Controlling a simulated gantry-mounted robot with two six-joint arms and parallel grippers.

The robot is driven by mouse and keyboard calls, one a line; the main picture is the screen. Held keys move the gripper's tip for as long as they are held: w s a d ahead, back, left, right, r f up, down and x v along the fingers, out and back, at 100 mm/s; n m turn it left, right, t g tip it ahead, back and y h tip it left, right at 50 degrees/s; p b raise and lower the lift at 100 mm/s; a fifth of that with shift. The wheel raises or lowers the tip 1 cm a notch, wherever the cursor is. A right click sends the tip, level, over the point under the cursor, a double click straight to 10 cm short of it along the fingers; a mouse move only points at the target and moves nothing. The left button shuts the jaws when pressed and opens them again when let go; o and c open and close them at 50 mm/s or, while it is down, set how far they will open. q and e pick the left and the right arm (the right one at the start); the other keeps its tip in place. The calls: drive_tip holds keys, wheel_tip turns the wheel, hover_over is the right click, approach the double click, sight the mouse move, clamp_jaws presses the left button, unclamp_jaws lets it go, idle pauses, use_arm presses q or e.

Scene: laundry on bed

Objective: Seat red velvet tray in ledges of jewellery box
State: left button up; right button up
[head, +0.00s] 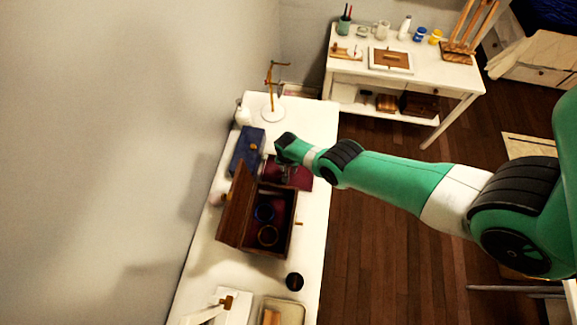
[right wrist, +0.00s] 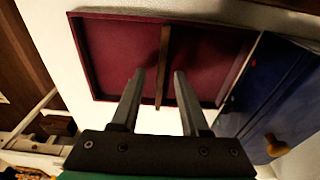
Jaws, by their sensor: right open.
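The red velvet tray (head: 302,176) lies on the white table behind the jewellery box, partly hidden by my right arm. In the right wrist view the tray (right wrist: 110,52) shows its shallow rim and a brown divider (right wrist: 164,55) across its middle. My right gripper (right wrist: 160,76) is open, with its fingers pointing at the tray and the divider between them in the picture. I cannot tell whether they touch it. The wooden jewellery box (head: 289,230) stands open, its lid (head: 235,208) raised on the left. Its ledges are too small to make out. My left gripper is not in view.
A blue box (head: 246,150) stands beside the tray; it also shows in the right wrist view (right wrist: 270,85). Round bands (head: 268,235) lie inside the jewellery box. A dark cup (head: 294,281) stands in front, and a brass stand (head: 273,100) behind. The wall borders the table's left.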

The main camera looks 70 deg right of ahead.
drive_tip(key=shift+w+f, duration=0.1)
drive_tip(key=shift+f, duration=0.1)
clamp_jaws()
idle(1.3)
